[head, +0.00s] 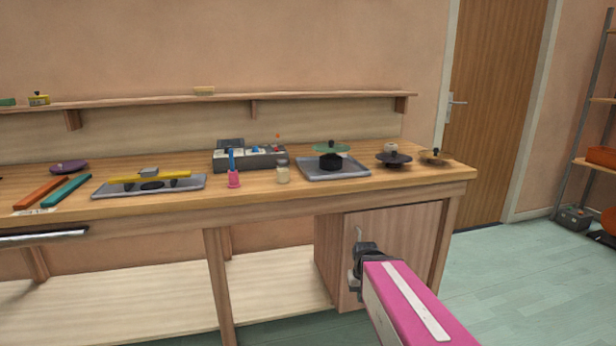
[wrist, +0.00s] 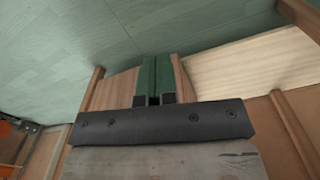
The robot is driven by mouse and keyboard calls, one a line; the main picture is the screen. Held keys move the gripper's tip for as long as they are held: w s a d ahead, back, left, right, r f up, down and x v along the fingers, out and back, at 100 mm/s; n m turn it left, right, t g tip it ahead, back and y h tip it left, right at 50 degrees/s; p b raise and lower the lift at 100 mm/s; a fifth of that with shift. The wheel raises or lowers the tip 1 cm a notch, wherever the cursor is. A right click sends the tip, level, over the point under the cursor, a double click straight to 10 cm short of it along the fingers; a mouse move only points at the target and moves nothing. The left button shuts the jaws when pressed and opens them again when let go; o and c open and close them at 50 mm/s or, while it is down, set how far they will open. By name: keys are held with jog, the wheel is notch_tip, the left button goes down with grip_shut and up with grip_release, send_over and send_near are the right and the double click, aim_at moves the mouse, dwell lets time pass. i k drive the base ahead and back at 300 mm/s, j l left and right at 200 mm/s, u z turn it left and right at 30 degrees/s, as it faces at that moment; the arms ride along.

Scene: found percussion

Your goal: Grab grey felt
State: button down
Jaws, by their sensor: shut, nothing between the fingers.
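No piece is plainly recognisable as grey felt. A small grey piece (head: 148,172) lies on a yellow bar (head: 165,178) above the left grey tray (head: 108,190) on the workbench; I cannot tell whether it is felt. My gripper (wrist: 156,58) shows green fingers together in the wrist view, with nothing between them. In the head view the end of my arm is low in front of the bench's cabinet door, well to the right of the grey piece and below the bench top.
A shelf (head: 330,96) runs above.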

aim_at(151, 172)
jog(key=u, duration=1.55)
jog(key=i+l, duration=0.3)
jog(key=i+u, duration=0.1)
jog(key=u, duration=0.3)
jog(key=i+l+u, duration=0.1)
jog(key=u, duration=0.35)
jog(key=l+u, duration=0.1)
jog(key=u, duration=0.3)
jog(key=i, duration=0.05)
